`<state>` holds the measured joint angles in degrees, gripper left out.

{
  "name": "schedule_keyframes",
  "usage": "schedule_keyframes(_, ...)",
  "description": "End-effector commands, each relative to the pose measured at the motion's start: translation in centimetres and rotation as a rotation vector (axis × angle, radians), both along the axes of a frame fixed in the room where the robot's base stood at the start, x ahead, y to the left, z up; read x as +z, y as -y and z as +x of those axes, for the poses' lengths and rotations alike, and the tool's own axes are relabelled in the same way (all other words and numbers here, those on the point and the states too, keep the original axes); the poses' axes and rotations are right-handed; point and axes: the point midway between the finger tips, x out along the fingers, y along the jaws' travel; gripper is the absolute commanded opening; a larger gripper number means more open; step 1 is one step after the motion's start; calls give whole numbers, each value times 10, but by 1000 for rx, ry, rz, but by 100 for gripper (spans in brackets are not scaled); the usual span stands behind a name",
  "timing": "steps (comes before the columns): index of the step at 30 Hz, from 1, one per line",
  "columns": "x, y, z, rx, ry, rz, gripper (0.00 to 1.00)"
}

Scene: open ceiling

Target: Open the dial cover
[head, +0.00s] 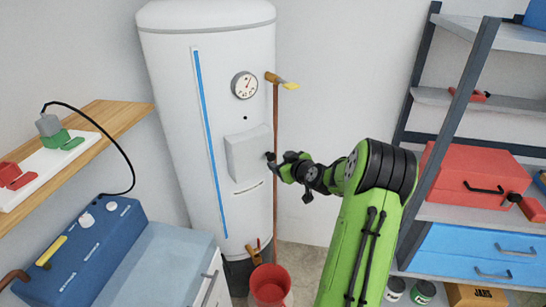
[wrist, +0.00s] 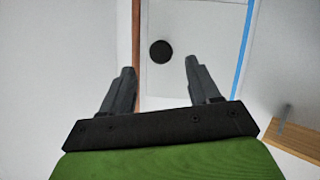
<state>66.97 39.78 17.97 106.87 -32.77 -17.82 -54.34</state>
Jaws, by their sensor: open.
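The dial cover, a pale box-like panel (head: 246,152), sits on the front of a tall white tank (head: 165,100) and looks closed. A small black knob (head: 269,156) is at its right side in the head view. My gripper (head: 282,163) is just right of the knob, reaching left toward it. In the wrist view, the round black knob (wrist: 161,51) shows between and slightly beyond the fingertips of my gripper (wrist: 160,65). The fingers are apart with nothing between them. The cover (wrist: 205,50) shows behind the knob. Whether a finger touches the cover is unclear.
A copper pipe (head: 275,125) with a yellow-handled valve (head: 283,81) runs close right of the cover. A round gauge (head: 244,85) is above it. A red bucket (head: 270,285) stands below. Shelves (head: 450,100) are at right, a blue-topped counter (head: 160,265) at lower left.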

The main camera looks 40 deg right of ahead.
Motion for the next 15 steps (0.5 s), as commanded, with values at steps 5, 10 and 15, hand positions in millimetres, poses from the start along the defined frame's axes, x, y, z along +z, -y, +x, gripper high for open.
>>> schedule_keyframes(5, -14, 7, 36, 3, 1, 2, 61)
schedule_keyframes(10, -20, 11, 51, 1, 0, 1, 61)
schedule_keyframes(15, -21, 11, 52, -1, -1, 1, 61)
